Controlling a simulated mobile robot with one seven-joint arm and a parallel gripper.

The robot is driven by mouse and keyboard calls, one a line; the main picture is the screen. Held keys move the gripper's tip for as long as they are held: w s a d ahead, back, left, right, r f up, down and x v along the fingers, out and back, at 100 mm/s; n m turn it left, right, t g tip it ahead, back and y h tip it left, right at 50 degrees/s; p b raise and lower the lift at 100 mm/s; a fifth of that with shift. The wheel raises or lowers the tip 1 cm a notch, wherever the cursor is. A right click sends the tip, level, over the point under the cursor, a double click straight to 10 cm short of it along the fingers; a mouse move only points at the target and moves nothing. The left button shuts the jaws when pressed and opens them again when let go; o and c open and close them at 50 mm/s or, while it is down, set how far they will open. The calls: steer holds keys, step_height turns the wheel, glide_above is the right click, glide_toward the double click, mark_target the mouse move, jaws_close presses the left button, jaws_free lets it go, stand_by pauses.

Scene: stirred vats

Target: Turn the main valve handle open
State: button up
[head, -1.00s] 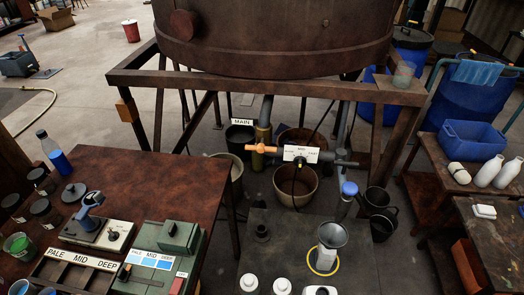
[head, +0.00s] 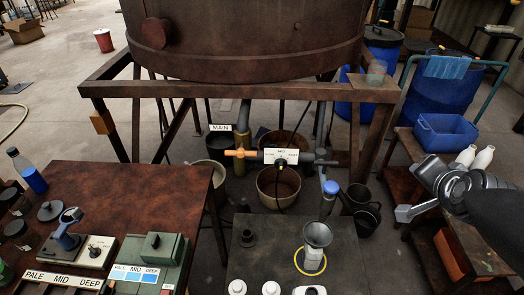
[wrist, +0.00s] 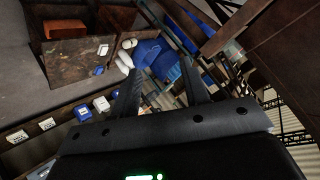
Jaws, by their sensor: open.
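The main valve's orange handle (head: 241,153) sticks out to the left of a brass pipe (head: 242,138) under the big vat, below the MAIN label (head: 221,128). It lies roughly level, left of a white plate (head: 281,156) with dial markings. My gripper (head: 403,213) is at the right of the head view, well right of the handle and apart from it. The wrist view shows my gripper (wrist: 160,82) with its two fingers spread and nothing between them. The handle cannot be made out in the wrist view.
The rusty vat (head: 250,35) stands on a steel frame (head: 240,88) whose front beam runs above the valve. A dark table with a funnel (head: 317,235) stands in front. A brown table (head: 120,190) is at left. A blue bin (head: 447,135) sits at right.

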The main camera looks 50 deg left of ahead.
steer(key=w+a+f+m+y, duration=0.1)
steer(key=w+a+f+y, duration=0.15)
steer(key=a, duration=1.15)
steer(key=m+t+y, duration=0.4)
steer(key=m+y, duration=0.1)
glide_toward(241, 150)
steer(key=x, duration=1)
steer(key=shift+f, duration=0.35)
